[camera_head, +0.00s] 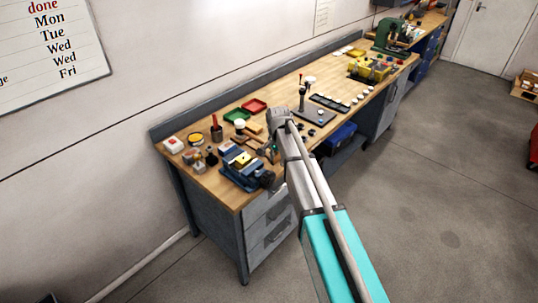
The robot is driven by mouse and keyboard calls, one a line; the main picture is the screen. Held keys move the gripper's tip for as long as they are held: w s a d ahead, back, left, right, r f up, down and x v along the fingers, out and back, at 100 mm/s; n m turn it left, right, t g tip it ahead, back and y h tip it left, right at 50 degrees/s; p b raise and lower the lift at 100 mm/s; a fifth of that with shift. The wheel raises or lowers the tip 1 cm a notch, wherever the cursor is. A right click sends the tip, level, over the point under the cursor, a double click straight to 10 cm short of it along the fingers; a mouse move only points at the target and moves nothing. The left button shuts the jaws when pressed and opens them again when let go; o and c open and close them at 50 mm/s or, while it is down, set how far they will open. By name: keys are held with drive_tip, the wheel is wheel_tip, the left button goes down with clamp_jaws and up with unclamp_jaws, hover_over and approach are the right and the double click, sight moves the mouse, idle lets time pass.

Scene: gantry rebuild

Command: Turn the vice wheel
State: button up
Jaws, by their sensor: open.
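The blue vice (240,168) stands on the near left end of the wooden workbench, with a yellow piece at its top. A dark round part at its right front end, which looks like the vice wheel (267,180), sits by the bench's front edge. My arm reaches in from the lower right, and its end is above the bench. My gripper (272,151) shows small and dark below the wrist, open, just behind and above the wheel in the picture. I see nothing held in it. Whether it touches the vice cannot be told, and my arm hides the bench to its right.
A black stand (303,100) is to the right. The floor (450,170) at right is clear.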

drive_tip(key=s+d+f+n+b, duration=0.3)
drive_tip(key=s+d, duration=0.7)
drive_tip(key=s, duration=0.1)
drive_tip(key=s+d+f+n+b, duration=0.3)
drive_tip(key=s+d, duration=0.6)
drive_tip(key=s, duration=0.3)
drive_tip(key=shift+s+d+f+n+b, duration=0.2)
drive_tip(key=shift+d+f+n+b, duration=0.15)
drive_tip(key=shift+f+b, duration=0.35)
drive_tip(key=shift+a+f, duration=0.1)
